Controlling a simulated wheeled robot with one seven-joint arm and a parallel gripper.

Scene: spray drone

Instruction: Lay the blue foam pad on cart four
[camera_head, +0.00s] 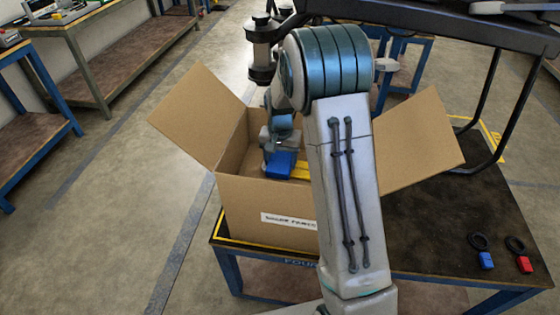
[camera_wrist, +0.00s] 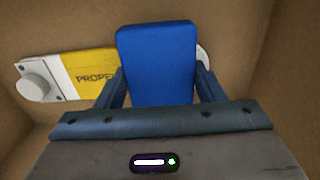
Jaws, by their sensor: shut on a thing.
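The blue foam pad (camera_head: 280,163) is inside the open cardboard box, held at the end of my arm. In the wrist view the blue foam pad (camera_wrist: 157,62) sits between the two fingers of my gripper (camera_wrist: 160,88), which is shut on it. In the head view my gripper (camera_head: 277,150) reaches down into the box, partly hidden by my arm. Cart four (camera_head: 420,225) has a dark top and a blue frame. Its front edge reads "FOUR", partly covered. The box stands on its left part.
The cardboard box (camera_head: 262,200) has flaps spread out and a label on its front. A yellow and white item marked "PROPE..." (camera_wrist: 85,75) lies in it. Red (camera_head: 524,264) and blue (camera_head: 486,261) tagged items lie at the cart's right front. A black-framed structure (camera_head: 500,110) stands behind them.

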